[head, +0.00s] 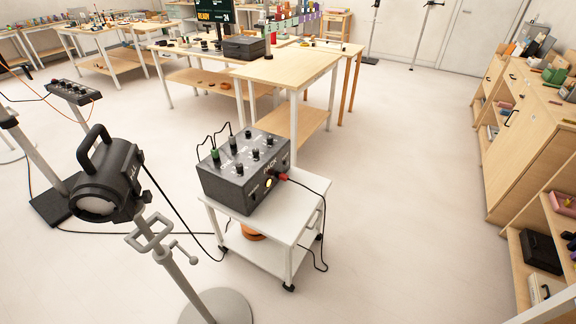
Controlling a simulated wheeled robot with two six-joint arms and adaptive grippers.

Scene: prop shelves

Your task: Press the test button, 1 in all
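A dark grey dimmer box marked "PACK" (240,190) sits on a small white wheeled cart (283,228) near the middle of the head view. Its top carries several black knobs and a green connector (215,157). Its front face has a small pale yellow round button (268,184), a red plug (283,177) with a black cable, and dark knobs. The labels are too small to tell which control is the test button.
A black stage lamp (108,185) on a grey stand (165,255) stands left of the cart, with cables on the floor between them. A wooden table (290,68) is behind the cart. Wooden shelves (515,150) line the right side. The floor between cart and shelves is clear.

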